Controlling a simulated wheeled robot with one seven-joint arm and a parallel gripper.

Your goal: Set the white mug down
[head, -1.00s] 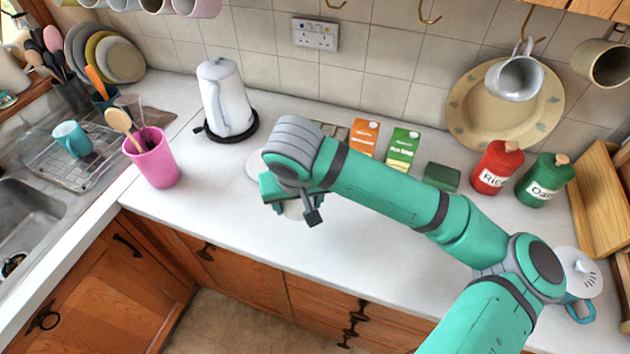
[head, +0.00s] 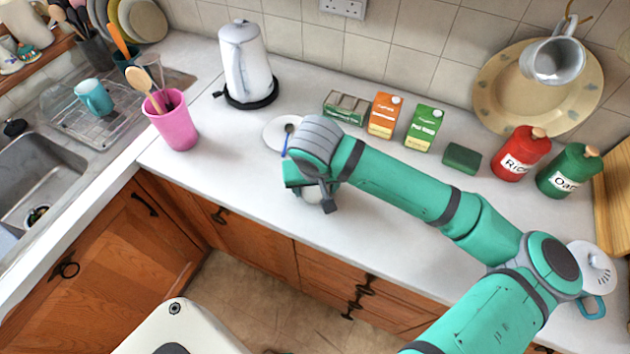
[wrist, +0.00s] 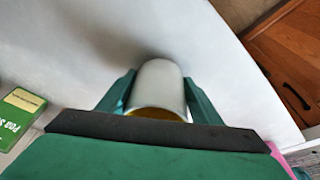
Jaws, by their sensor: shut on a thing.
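My gripper (head: 311,195) is over the white counter in the head view, to the front right of a white disc. In the wrist view my gripper (wrist: 158,95) has one finger on each side of the white mug (wrist: 158,85) and is shut on it. The mug's near end shows a yellowish edge. In the head view only a small pale part of the mug shows under my wrist. A dark shadow lies close around the mug's far end; I cannot tell whether it touches the counter.
The white disc (head: 272,134) lies behind my gripper, with a thin blue item by it. A kettle (head: 246,65), a pink cup (head: 173,122) and cartons (head: 384,115) stand around. A green carton (wrist: 18,115) shows in the wrist view. Counter in front of the pink cup is clear.

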